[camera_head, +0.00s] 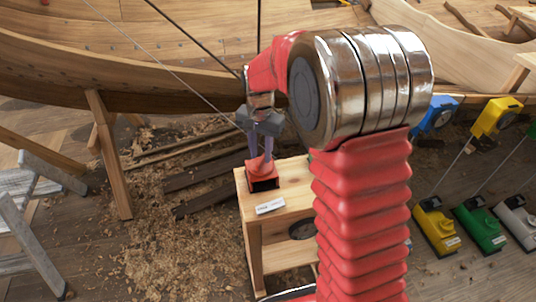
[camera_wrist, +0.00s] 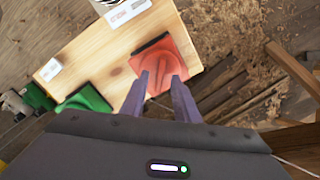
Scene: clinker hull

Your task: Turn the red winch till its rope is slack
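The red winch (camera_head: 262,182) sits on a pale wooden bench (camera_head: 290,207), with a dark base and a raised red top. In the wrist view the winch (camera_wrist: 170,47) lies just beyond my fingertips. My gripper (camera_head: 260,158) points down over it from above. Its two purple-grey fingers (camera_wrist: 160,80) stand apart, with part of the red top showing between them. I cannot tell whether they touch it. A thin pale rope (camera_head: 195,90) slants down from the upper left toward the gripper; its lower end is hidden, and I cannot tell if it belongs to this winch.
A white label (camera_head: 270,206) lies on the bench front. A green unit (camera_wrist: 88,100) shows in the wrist view. Yellow (camera_head: 435,226), green (camera_head: 481,226) and grey (camera_head: 517,224) units stand at right. The wooden hull (camera_head: 120,70) spans the back; planks and shavings cover the floor at left.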

